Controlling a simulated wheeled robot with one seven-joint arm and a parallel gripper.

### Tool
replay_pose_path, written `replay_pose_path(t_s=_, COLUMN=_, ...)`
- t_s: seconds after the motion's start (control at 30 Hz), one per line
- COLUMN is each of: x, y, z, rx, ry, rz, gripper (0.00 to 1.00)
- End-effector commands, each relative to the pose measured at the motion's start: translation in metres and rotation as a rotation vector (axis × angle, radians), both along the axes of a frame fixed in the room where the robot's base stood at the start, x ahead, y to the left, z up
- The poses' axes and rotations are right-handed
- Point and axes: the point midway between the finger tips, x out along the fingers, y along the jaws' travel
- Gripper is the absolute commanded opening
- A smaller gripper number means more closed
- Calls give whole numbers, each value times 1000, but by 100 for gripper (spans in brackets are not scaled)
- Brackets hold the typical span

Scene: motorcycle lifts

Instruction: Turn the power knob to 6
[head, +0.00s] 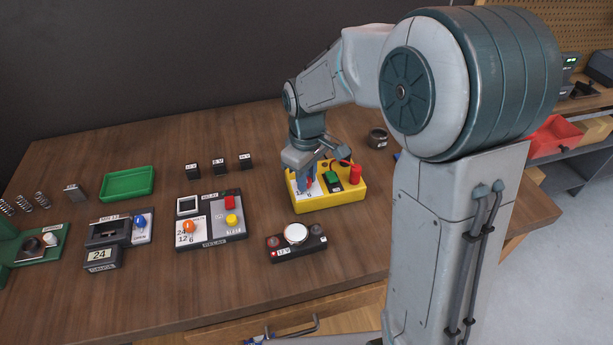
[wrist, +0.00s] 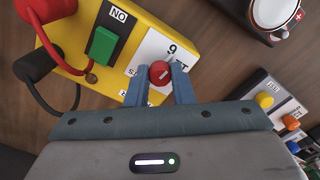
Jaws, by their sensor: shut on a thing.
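The yellow power box (head: 330,200) stands on the bench, with a white dial plate (wrist: 150,52) on it. In the wrist view the red power knob (wrist: 160,72) sits on that plate, between my two blue fingers. My gripper (wrist: 162,82) is shut on the knob; in the head view my gripper (head: 306,182) is over the left part of the box. A printed 6 (wrist: 173,49), upside down in the wrist view, is just beyond the knob. Other dial marks are partly hidden by the fingers. A short pale line shows on the knob; its exact pointing is hard to read.
A green button (wrist: 102,45) marked ON and a red plug (wrist: 38,10) with cables share the box. A black unit with a round white gauge (head: 295,234) stands in front. A two-part panel (head: 210,236) with coloured knobs is to the left.

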Motion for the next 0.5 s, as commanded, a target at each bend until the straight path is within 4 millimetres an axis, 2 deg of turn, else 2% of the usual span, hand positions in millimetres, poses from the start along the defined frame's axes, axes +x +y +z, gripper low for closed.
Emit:
replay_pose_path(t_s=0.23, x=1, y=1, z=1, rx=2, ry=-4, rz=96, gripper=0)
replay_pose_path(t_s=0.5, x=1, y=1, z=1, rx=2, ry=-4, rz=130, gripper=0)
